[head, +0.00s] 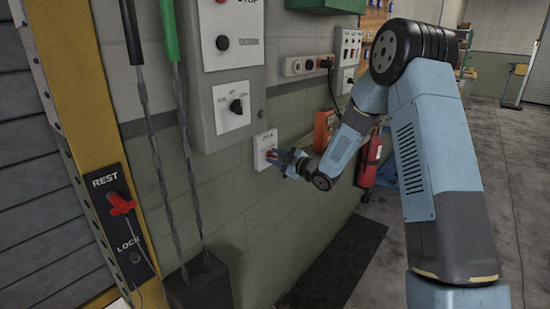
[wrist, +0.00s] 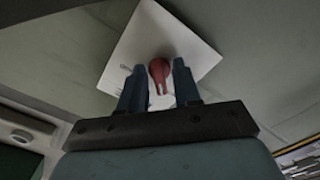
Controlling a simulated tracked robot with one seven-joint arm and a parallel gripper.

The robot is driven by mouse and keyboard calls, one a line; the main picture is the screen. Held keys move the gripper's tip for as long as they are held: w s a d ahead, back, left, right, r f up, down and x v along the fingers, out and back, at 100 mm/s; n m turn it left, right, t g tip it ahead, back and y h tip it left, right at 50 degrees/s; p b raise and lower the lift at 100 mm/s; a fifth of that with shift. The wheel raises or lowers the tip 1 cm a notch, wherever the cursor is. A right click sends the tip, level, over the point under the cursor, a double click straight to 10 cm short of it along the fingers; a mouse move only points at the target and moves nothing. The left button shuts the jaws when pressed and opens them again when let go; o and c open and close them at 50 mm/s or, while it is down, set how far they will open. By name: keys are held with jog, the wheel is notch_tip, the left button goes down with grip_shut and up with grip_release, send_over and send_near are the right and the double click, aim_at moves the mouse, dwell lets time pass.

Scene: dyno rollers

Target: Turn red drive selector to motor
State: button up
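The red drive selector (wrist: 159,72) is a small red knob on a white plate (wrist: 190,48) in the wrist view. The plate looks tilted there. In the head view the plate (head: 262,146) is on the block wall below the grey control box, and my gripper (head: 279,157) is in front of it, mostly covering the knob. In the wrist view the two fingers of my gripper (wrist: 158,66) stand apart, one on each side of the knob. Narrow gaps seem to show beside it; contact is not clear. The plate's markings are too small to read.
A grey control box (head: 230,75) with a black rotary switch (head: 236,106) is above left of the plate. A red REST/LOCK handle (head: 122,205) is on the yellow post. Wall sockets (head: 306,65), an orange box (head: 325,130) and a fire extinguisher (head: 369,160) are to the right.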

jog(key=shift+o, duration=0.4)
jog(key=shift+a+r, duration=0.1)
jog(key=v, duration=1.3)
jog(key=shift+s+d, duration=0.2)
jog(key=shift+d, duration=0.1)
